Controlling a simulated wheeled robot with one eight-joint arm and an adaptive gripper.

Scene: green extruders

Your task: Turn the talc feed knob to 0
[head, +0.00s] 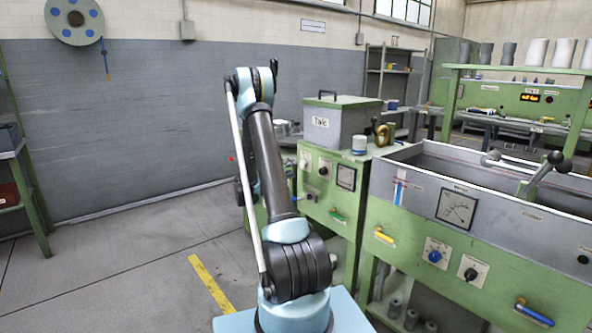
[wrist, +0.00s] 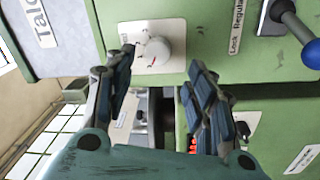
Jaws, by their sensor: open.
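In the wrist view a round white knob (wrist: 155,51) with a small red mark sits on a white plate (wrist: 176,30) fixed to a green panel. The plate's lettering is too small and partly covered to read. A grey bin marked Talc (wrist: 70,35) is beside the panel, and the bin also shows in the head view (head: 338,128) on a green cabinet. My gripper (wrist: 160,62) is open and empty, its fingers to either side of the knob and seemingly short of it.
A lever with a blue ball (wrist: 309,52) and a Lock Regulator label (wrist: 237,25) lie right of the knob in the wrist view. In the head view a grey trough (head: 460,170) with gauges stands right, and the floor (head: 110,270) left is clear.

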